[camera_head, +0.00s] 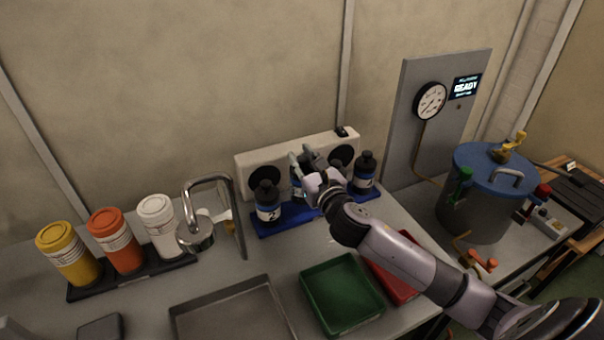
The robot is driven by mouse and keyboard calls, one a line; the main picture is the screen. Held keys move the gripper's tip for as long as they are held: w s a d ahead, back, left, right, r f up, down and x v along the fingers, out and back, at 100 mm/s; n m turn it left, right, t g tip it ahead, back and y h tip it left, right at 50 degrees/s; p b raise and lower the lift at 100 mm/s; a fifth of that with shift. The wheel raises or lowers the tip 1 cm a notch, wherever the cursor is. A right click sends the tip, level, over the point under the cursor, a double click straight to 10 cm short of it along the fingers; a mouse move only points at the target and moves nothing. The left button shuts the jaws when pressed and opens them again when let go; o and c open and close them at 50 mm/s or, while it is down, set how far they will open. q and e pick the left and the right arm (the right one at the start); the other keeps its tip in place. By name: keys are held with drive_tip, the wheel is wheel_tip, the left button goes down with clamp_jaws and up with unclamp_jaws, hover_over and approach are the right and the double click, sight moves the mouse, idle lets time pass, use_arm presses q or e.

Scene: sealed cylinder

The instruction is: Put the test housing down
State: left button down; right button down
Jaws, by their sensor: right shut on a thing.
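My right gripper (308,168) reaches over the blue rack (264,229) and is shut on a dark housing with a blue band (296,187), which the fingers and wrist largely hide. The held housing is in the middle of the rack area, between two similar dark housings. One stands upright at the left (267,204) and one at the right (364,172). Whether the held housing's base touches the rack is hidden. My left gripper is out of view.
A white panel with round black openings (262,160) stands behind the rack. Green (341,294) and red trays lie in front. A blue-lidded vessel (474,205) stands right.

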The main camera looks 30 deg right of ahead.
drive_tip(key=shift+f+b, duration=0.4)
drive_tip(key=shift+f, duration=1.5)
drive_tip(key=c, duration=1.8)
unclamp_jaws()
drive_tip(key=shift+f, duration=0.25)
drive_tip(key=shift+c, duration=0.2)
drive_tip(key=o, duration=0.5)
drive_tip(key=shift+s+r, duration=0.1)
drive_tip(key=shift+r, duration=0.1)
drive_tip(key=s, duration=0.4)
drive_tip(key=s+b, duration=0.1)
drive_tip(key=s, duration=0.7)
drive_tip(key=shift+a, duration=0.4)
